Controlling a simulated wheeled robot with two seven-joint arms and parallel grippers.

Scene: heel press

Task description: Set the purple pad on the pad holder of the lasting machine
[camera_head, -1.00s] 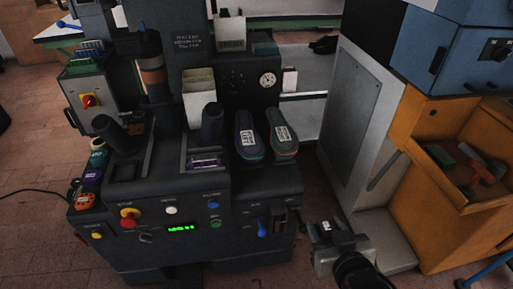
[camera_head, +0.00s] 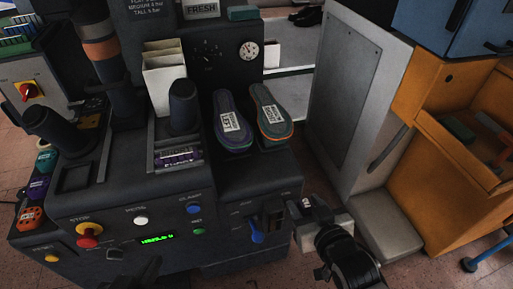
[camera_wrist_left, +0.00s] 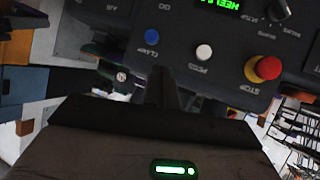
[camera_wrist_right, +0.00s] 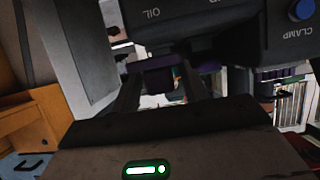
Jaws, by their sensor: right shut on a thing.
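The dark lasting machine (camera_head: 140,205) fills the left and middle of the head view. My right gripper (camera_head: 309,208) is beside its front right corner. In the right wrist view its fingers (camera_wrist_right: 160,88) are shut on a small dark purple block, seemingly the purple pad (camera_wrist_right: 158,79). In the left wrist view my left gripper (camera_wrist_left: 161,88) has its fingers close together, with nothing seen between them, below the machine's front panel. I cannot tell which part is the pad holder; dark slanted posts (camera_head: 184,106) stand on the machine's top.
Green, purple (camera_head: 38,187) and orange (camera_head: 30,217) labelled items line the machine's left side. Two shoe-shaped pieces (camera_head: 268,112) lie on top at right. Buttons and a blue valve (camera_head: 257,236) stick out in front. A grey cabinet (camera_head: 350,90) and orange bench (camera_head: 440,150) stand right.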

